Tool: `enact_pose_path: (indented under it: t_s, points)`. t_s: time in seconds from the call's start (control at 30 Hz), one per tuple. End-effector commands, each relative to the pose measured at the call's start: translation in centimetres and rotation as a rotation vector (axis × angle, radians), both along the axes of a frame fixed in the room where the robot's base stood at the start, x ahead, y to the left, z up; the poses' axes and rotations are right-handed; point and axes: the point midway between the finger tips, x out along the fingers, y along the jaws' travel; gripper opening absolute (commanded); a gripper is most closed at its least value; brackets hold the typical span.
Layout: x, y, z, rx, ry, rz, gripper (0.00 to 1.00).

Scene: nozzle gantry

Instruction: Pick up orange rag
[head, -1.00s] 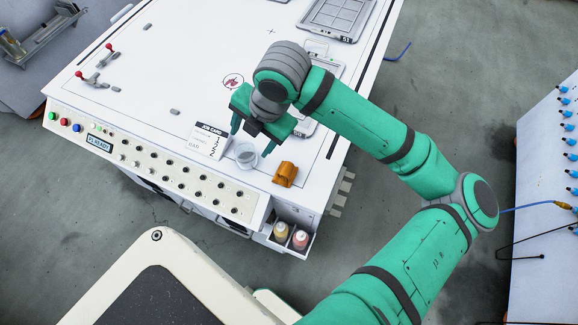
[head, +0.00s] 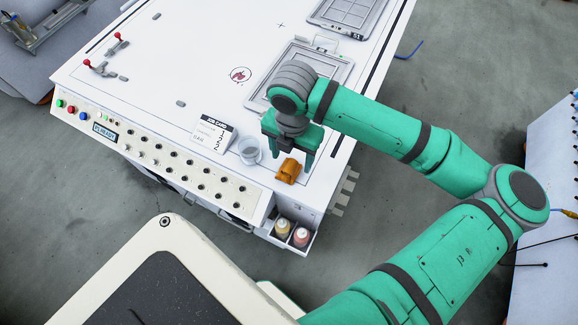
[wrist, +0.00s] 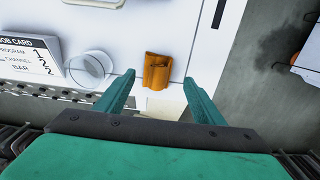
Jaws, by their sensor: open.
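The orange rag (head: 289,171) lies folded on the white machine top near its front right corner. In the wrist view the rag (wrist: 157,71) sits ahead of the fingertips, roughly centred between them. My gripper (head: 288,158) is open and empty. Its two green fingers reach down close to the rag in the head view, with the right finger just beside it. In the wrist view my gripper (wrist: 158,78) shows a clear gap between the fingers. I cannot tell exactly how high the fingertips are above the rag.
A clear cup (head: 249,150) stands just left of the rag, with a job card (head: 213,133) beyond it. A control panel (head: 165,165) runs along the front edge. Two bottles (head: 291,234) sit in a holder below the corner. A framed tray (head: 300,75) lies behind.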

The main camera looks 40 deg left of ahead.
Motion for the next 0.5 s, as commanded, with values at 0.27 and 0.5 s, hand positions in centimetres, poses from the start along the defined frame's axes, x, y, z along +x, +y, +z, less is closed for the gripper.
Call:
enact_pose_path:
  t_s: [0.27,0.5]
  points:
    - [-0.6,0.5,-3.7,-0.001,0.003,0.004,0.62]
    - [-0.6,0.5,-4.5,0.001,0.001,0.006,0.62]
